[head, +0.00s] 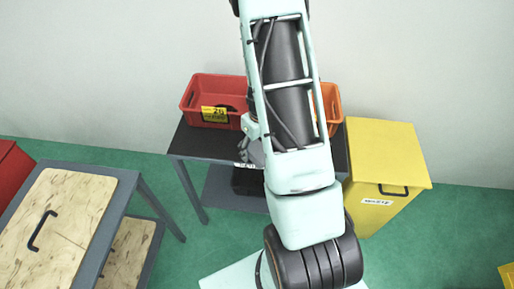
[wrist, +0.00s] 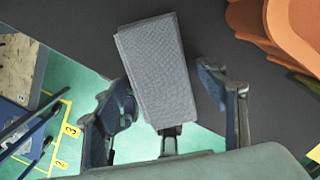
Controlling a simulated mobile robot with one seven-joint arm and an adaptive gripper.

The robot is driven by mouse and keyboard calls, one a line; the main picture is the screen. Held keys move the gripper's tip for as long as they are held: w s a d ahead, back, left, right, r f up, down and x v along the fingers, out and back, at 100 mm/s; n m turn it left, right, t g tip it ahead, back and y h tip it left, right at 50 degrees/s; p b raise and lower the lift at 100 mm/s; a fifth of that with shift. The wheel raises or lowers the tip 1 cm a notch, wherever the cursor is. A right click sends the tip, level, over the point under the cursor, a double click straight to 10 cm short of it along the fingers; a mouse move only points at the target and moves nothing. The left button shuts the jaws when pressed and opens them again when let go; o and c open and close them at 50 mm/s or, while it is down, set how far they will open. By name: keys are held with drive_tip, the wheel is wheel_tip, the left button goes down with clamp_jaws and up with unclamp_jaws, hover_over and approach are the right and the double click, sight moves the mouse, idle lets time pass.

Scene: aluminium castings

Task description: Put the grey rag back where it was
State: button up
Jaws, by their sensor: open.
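The grey rag (wrist: 155,70) shows in the wrist view as a folded, woven block over the dark table top (wrist: 60,18). It appears to lie on that top, with its near end close to the table edge. My gripper (wrist: 165,80) is open, one finger on each side of the rag's near part. A gap shows between the right finger and the rag; the left finger is very close to it, and I cannot tell if it touches. In the head view my arm hides most of the gripper, and the rag cannot be made out clearly.
On the dark table (head: 187,141) stand a red bin (head: 192,98) with a yellow label and an orange bin (head: 333,103), partly behind my arm. A yellow cabinet (head: 390,145) stands right of the table. A wood-topped bench (head: 75,215) is at left. Green floor lies between.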

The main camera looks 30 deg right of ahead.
wheel_tip(320, 180, up, 12)
drive_tip(key=s+p, duration=0.1)
drive_tip(key=p, duration=0.1)
drive_tip(key=shift+d+r, duration=0.1)
idle(0.5)
